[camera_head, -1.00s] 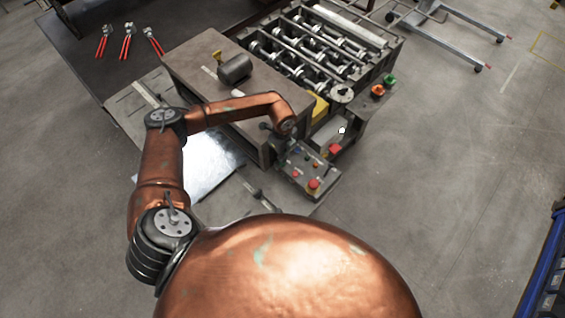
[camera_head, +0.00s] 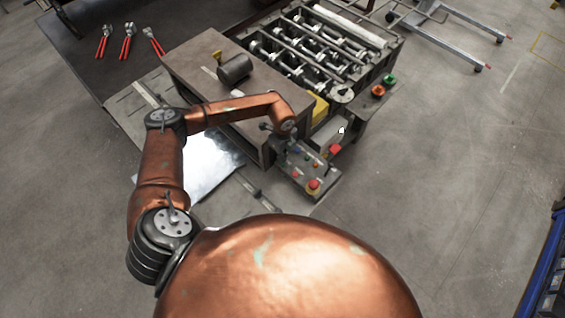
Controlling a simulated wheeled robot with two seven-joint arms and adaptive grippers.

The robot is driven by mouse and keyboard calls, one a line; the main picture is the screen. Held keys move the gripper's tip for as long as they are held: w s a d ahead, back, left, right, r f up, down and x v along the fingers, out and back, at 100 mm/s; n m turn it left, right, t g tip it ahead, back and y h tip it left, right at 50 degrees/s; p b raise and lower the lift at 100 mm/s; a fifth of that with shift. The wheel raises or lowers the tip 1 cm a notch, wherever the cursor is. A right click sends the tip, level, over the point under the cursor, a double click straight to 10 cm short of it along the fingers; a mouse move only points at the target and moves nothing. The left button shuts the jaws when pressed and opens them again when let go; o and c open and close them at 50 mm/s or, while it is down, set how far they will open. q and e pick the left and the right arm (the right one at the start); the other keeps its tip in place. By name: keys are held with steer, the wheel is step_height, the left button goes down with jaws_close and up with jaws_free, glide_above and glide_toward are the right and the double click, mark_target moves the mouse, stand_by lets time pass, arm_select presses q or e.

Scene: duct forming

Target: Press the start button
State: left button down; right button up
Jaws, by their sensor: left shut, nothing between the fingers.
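A grey control panel (camera_head: 299,180) with several small coloured buttons sits at the front corner of the machine. A red mushroom button (camera_head: 313,184) is at its near end, with smaller red, orange, green and blue buttons farther back. My left gripper (camera_head: 283,155) points down over the panel's far left part, at the end of my copper left arm. It is shut and empty. It is small and dark here, and whether it touches a button I cannot tell. My right gripper is not in view.
The roll-forming machine (camera_head: 322,45) stands behind, with green and orange buttons (camera_head: 383,86) on its side. Shiny sheet metal (camera_head: 207,166) lies left of the panel. Red-handled tools (camera_head: 128,44) lie on a dark table.

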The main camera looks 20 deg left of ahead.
arm_select(q)
steer(key=shift+f+b, duration=0.65)
steer(key=shift+f, duration=0.35)
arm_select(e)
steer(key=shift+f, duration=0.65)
arm_select(q)
steer(key=shift+s+f, duration=0.1)
steer(key=shift+f, duration=0.05)
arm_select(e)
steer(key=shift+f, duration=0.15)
